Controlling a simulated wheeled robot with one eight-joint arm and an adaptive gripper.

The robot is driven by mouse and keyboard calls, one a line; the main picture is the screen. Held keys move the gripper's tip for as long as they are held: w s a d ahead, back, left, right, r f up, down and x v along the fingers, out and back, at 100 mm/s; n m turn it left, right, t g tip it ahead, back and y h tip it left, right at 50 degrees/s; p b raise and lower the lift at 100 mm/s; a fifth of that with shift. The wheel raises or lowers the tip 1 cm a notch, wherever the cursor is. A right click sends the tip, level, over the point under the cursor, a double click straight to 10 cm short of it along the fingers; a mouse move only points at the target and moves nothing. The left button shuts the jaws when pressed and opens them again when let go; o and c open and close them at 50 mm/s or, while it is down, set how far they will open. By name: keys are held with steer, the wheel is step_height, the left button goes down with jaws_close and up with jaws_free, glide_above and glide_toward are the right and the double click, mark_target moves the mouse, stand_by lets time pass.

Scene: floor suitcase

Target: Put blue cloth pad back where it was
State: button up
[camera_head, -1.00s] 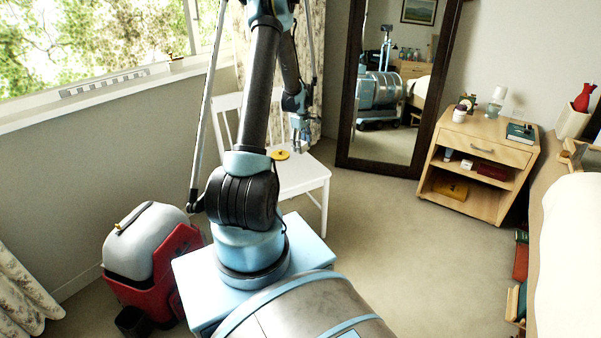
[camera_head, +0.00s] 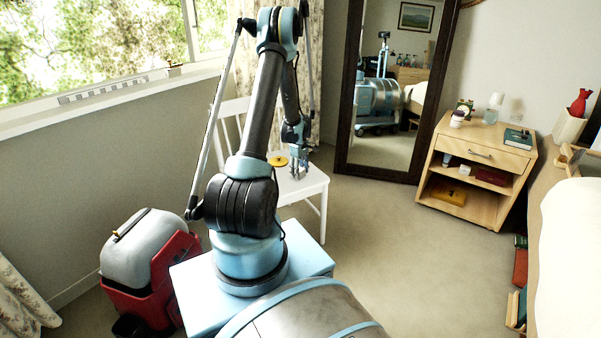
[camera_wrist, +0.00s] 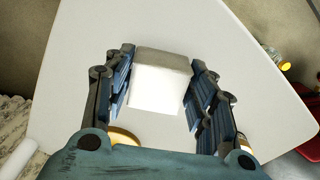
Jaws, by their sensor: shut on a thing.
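My gripper (camera_head: 298,172) is low over the seat of the white chair (camera_head: 312,184). In the wrist view my gripper (camera_wrist: 162,82) is shut on a pale block (camera_wrist: 158,90), with a finger along each side. The block has a bright white face and a greyer face, and no blue shows on it. I cannot tell whether it touches the chair seat (camera_wrist: 235,60). I cannot make out a blue cloth pad in either view.
A yellow disc (camera_head: 278,161) lies on the seat left of my gripper. A red and grey wheeled case (camera_head: 150,260) stands at left. A tall mirror (camera_head: 390,110) is behind the chair, with a wooden bedside cabinet (camera_head: 478,152) at right. Floor between is clear.

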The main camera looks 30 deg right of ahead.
steer(key=o, duration=1.1)
steer(key=shift+f, duration=0.2)
step_height(320, 180, up, 12)
steer(key=s+a+r+m+t, duration=0.1)
steer(key=s+a+r, duration=0.2)
steer(key=a+r, duration=0.9)
steer(key=s+a+r+m, duration=0.1)
steer(key=s+a+r, duration=0.45)
steer(key=a, duration=0.95)
steer(key=s+a+r, duration=0.3)
steer(key=s+a, duration=0.7)
steer(key=a, duration=0.2)
steer(key=s+a+f, duration=0.2)
steer(key=s, duration=0.2)
steer(key=s+a+f+m+t, duration=0.1)
steer(key=s+a, duration=0.1)
steer(key=s, duration=0.2)
steer(key=s+a+f+m, duration=0.1)
steer(key=s+a+f, duration=0.1)
steer(key=s, duration=0.2)
steer(key=shift+f, duration=0.3)
